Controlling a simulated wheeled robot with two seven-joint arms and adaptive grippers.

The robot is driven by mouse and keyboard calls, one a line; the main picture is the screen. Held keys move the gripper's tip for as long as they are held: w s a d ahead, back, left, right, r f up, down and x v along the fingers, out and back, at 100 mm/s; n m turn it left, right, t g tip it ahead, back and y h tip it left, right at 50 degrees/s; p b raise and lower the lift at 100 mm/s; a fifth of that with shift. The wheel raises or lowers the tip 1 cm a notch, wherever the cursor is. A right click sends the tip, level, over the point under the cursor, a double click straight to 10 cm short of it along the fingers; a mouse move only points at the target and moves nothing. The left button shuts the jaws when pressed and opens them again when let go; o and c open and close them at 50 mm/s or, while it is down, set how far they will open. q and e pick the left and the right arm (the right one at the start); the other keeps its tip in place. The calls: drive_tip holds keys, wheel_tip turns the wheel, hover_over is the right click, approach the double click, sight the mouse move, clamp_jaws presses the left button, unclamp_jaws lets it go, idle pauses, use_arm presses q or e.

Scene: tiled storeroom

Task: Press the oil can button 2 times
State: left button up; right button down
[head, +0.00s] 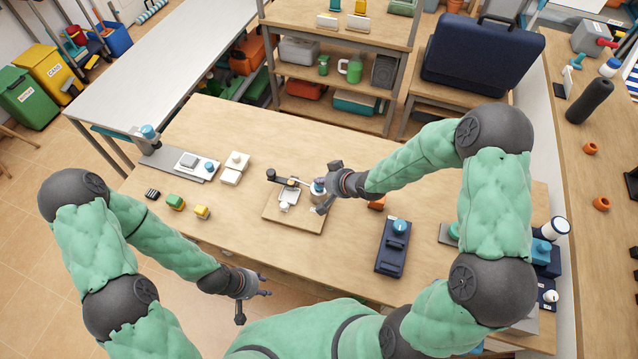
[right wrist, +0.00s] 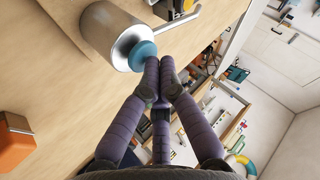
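The oil can is a silvery cylinder with a blue button on top and a thin spout. In the head view the can (head: 319,197) stands at the right side of a small wooden board (head: 291,222) on the workbench. In the right wrist view the can (right wrist: 108,36) and its blue button (right wrist: 142,54) are close up. My right gripper (right wrist: 160,62) has its fingertips together with nothing between them, right beside the button; I cannot tell whether they touch it. My left gripper (head: 255,304) is open and empty in front of the bench's near edge.
A dark clamp-like stand (head: 279,179) is on the same board. A navy box with a blue knob (head: 394,248) lies to the right. An orange block (right wrist: 15,142) is near the can. The bench's back is clear.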

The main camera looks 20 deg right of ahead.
drive_tip(key=shift+f, duration=0.25)
drive_tip(key=shift+r, duration=0.2)
drive_tip(key=shift+r+p, duration=1.05)
drive_tip(key=shift+r, duration=0.1)
wheel_tip(320, 180, up, 5)
drive_tip(key=p, duration=0.5)
drive_tip(key=shift+s, duration=0.1)
idle(0.6)
